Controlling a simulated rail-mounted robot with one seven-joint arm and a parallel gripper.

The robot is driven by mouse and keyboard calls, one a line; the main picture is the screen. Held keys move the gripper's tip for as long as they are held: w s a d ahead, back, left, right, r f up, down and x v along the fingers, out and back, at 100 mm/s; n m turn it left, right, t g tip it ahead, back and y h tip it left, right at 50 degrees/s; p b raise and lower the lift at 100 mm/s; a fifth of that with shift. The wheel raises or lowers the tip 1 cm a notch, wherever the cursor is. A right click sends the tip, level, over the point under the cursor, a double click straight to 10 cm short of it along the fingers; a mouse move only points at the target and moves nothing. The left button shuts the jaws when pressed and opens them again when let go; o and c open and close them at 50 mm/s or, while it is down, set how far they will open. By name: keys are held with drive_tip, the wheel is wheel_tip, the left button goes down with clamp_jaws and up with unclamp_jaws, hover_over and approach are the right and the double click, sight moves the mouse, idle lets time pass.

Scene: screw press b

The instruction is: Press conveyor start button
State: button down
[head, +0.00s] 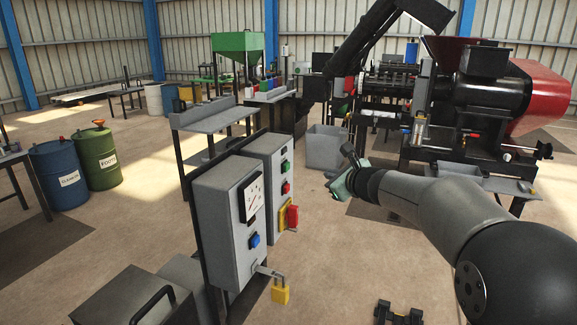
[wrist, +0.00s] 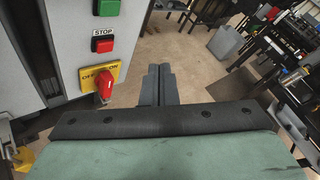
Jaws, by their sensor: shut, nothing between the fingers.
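A grey control box (head: 263,150) carries a green button (head: 285,167), a red button (head: 286,188) below it, and a red rotary switch (head: 293,217) on a yellow plate. In the wrist view the green button (wrist: 106,7) is cut by the top edge, above the red button (wrist: 103,45) labelled STOP and the red switch (wrist: 104,86). No label naming the conveyor is readable. My gripper (head: 347,150) is to the right of the box, apart from it. In the wrist view its fingers (wrist: 158,72) are together and empty, pointing past the panel.
A nearer box (head: 218,215) has a gauge, a blue button (head: 254,240) and a hanging yellow padlock (head: 280,292). A grey bin (head: 325,148) stands on the floor behind. The black-and-red press machine (head: 490,95) is at the right.

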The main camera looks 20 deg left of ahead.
sight(288, 167)
drive_tip(key=a+p, duration=0.1)
drive_tip(key=a, duration=0.7)
drive_tip(key=shift+s+a+p, duration=0.15)
drive_tip(key=shift+a+p, duration=0.15)
drive_tip(key=shift+a, duration=0.1)
drive_tip(key=shift+a, duration=0.15)
idle(1.7)
drive_tip(key=shift+a, duration=0.25)
drive_tip(key=shift+a, duration=0.5)
idle(0.6)
drive_tip(key=shift+d, duration=0.1)
drive_tip(key=shift+d+b, duration=0.3)
drive_tip(key=shift+d, duration=0.5)
